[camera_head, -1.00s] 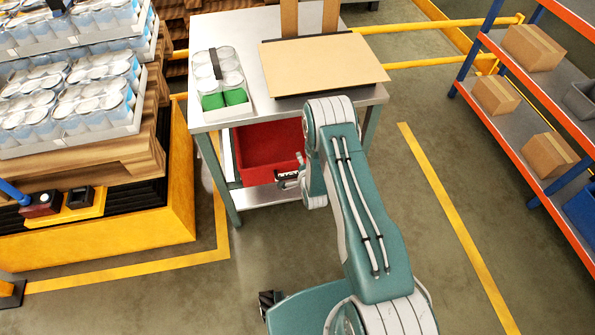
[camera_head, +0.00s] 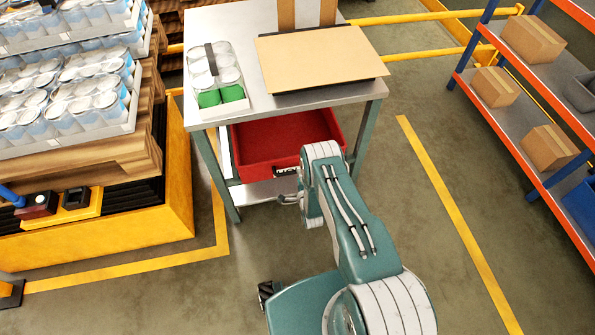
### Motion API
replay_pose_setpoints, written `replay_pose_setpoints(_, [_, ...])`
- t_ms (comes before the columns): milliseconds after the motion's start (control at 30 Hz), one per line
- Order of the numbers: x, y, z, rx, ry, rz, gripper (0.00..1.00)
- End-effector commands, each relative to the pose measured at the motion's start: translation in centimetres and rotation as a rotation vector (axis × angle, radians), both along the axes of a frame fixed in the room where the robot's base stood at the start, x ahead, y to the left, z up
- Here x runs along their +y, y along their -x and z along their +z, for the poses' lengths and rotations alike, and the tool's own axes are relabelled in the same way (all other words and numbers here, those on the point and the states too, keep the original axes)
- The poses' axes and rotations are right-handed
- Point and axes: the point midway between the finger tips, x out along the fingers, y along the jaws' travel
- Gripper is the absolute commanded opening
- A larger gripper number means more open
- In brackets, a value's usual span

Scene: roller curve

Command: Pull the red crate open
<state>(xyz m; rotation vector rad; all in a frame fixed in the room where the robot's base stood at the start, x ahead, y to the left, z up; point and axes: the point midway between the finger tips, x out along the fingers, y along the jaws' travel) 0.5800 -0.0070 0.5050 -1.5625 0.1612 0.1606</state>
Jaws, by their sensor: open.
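The red crate (camera_head: 262,145) sits under the metal table (camera_head: 180,60), above the lower shelf. Its open top shows below the table edge, and its front wall faces me with a dark handle or label (camera_head: 286,171). My gripper (camera_head: 281,199) is small in view, just in front of and below the crate's front, left of my teal arm. It appears apart from the crate; the fingers are partly hidden and too small to see in detail. The right part of the crate's front is hidden behind my arm.
A stacked pallet of cans (camera_head: 75,95) on a yellow base stands left. A shelf with boxes (camera_head: 550,148) stands right. The floor between has free room.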

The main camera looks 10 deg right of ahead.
Motion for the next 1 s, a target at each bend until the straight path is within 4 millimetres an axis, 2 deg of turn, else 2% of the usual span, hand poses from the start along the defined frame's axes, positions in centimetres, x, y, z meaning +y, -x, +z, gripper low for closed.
replay_pose_setpoints(200, [0.0, -2.7, -0.5, -0.001, 0.0, 0.0, 0.57])
replay_pose_setpoints(600, [0.0, -3.4, -0.7, 0.001, 0.001, 0.0, 0.57])
replay_pose_setpoints(667, [0.0, -3.4, -0.7, 0.001, 0.001, 0.0, 0.3])
replay_pose_setpoints(700, [0.0, -3.4, -0.7, 0.001, 0.001, 0.0, 0.12])
replay_pose_setpoints(733, [0.0, -3.4, -0.7, 0.001, 0.001, 0.0, 0.0])
replay_pose_setpoints(1000, [0.0, -3.3, -0.8, 0.004, 0.001, 0.0, 0.0])
